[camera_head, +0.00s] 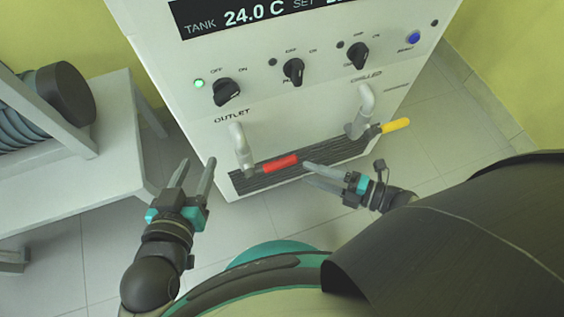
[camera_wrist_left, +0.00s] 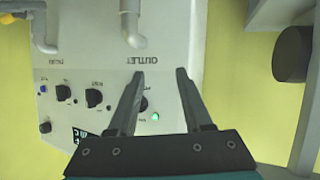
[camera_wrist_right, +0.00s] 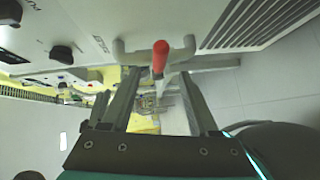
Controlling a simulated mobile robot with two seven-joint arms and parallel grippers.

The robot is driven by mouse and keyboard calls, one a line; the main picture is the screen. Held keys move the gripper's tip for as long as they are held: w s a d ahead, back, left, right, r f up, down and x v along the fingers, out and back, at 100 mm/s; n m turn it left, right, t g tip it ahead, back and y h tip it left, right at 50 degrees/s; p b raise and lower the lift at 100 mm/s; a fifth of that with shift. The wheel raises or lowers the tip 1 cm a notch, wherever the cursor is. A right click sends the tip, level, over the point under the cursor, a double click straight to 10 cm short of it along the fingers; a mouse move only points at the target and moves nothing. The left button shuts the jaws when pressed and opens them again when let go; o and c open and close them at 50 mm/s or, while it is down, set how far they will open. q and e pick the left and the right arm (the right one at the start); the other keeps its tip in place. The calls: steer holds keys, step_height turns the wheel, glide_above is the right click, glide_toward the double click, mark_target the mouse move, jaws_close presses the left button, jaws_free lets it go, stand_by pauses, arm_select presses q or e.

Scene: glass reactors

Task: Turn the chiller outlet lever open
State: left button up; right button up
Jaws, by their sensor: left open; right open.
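The red outlet lever (camera_head: 280,163) sticks out to the right from the valve under the grey outlet pipe (camera_head: 240,150), low on the white chiller front. My right gripper (camera_head: 305,173) is open, with its fingertips close to the lever's free end. In the right wrist view the red lever (camera_wrist_right: 160,56) appears between and just beyond the open fingertips; I cannot tell whether they touch it. My left gripper (camera_head: 197,160) is open and empty, left of the chiller. In the left wrist view the outlet pipe (camera_wrist_left: 132,25) lies beyond its fingers.
The chiller panel (camera_head: 270,80) carries black knobs, a green light and a blue button. A yellow lever (camera_head: 396,126) sits on the right-hand chilled pipe (camera_head: 364,112). A dark vent grille (camera_head: 255,180) lies behind the levers. A grey bench (camera_head: 90,160) stands left. Floor between is clear.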

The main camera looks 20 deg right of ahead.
mark_target(282, 164)
arm_select(q)
steer(key=shift+s+d+r+n+t+h+b, duration=0.2)
steer(key=shift+s+d+r+t+h+b, duration=0.25)
steer(key=shift+t, duration=0.5)
steer(key=shift+s+d+r+n+t+h+b, duration=0.1)
steer(key=shift+d+r+n+t+h+b, duration=0.15)
steer(key=shift+d+r+t+b, duration=0.45)
arm_select(e)
steer(key=shift+x, duration=4.25)
arm_select(q)
steer(key=shift+t, duration=0.25)
arm_select(e)
jaws_close()
